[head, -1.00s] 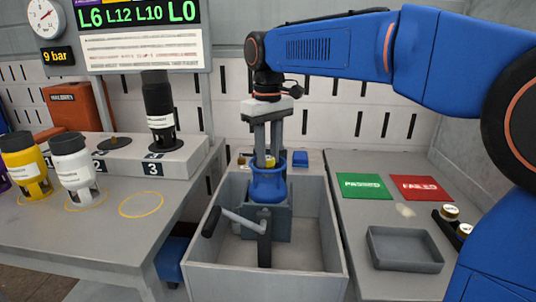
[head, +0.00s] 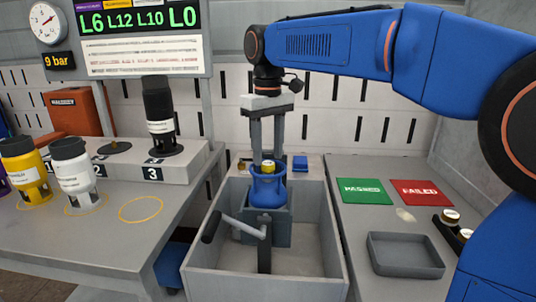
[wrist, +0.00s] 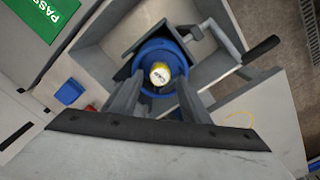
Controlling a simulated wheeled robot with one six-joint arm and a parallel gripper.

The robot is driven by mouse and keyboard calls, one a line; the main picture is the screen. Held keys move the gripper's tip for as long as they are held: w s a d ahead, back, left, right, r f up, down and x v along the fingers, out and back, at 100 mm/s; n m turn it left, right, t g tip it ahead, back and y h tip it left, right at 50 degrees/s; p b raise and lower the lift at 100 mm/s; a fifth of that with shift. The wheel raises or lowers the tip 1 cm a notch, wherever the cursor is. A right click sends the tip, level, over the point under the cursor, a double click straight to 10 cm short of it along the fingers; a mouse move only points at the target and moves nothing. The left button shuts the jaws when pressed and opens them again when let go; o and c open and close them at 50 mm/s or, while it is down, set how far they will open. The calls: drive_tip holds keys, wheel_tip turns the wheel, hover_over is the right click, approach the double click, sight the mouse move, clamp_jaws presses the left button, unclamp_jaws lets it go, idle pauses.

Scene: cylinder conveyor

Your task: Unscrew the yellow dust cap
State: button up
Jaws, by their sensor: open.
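The yellow dust cap (head: 268,167) sits at the top of the blue cylinder (head: 267,190), which stands upright in a grey vise (head: 290,225). In the wrist view the yellow cap (wrist: 160,74), with a pale marking, shows inside the blue rim (wrist: 145,52). My gripper (head: 267,162) points down over the cylinder. Its two grey fingers are apart, one on each side of the cap, with nothing held between them. I cannot tell whether the fingertips touch the cylinder's rim.
The vise stands in a grey bin (head: 200,262) with a handle (head: 236,226) at its front. Green (head: 363,191) and red (head: 420,192) pads and a grey tray (head: 404,254) lie on the right. Yellow (head: 25,170), white (head: 75,172) and black (head: 159,112) cylinders stand on the left.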

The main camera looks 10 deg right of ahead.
drive_tip(key=m, duration=0.4)
drive_tip(key=shift+m, duration=0.8)
drive_tip(key=m, duration=0.6)
drive_tip(key=shift+m, duration=0.8)
drive_tip(key=m, duration=0.4)
drive_tip(key=shift+f, duration=0.15)
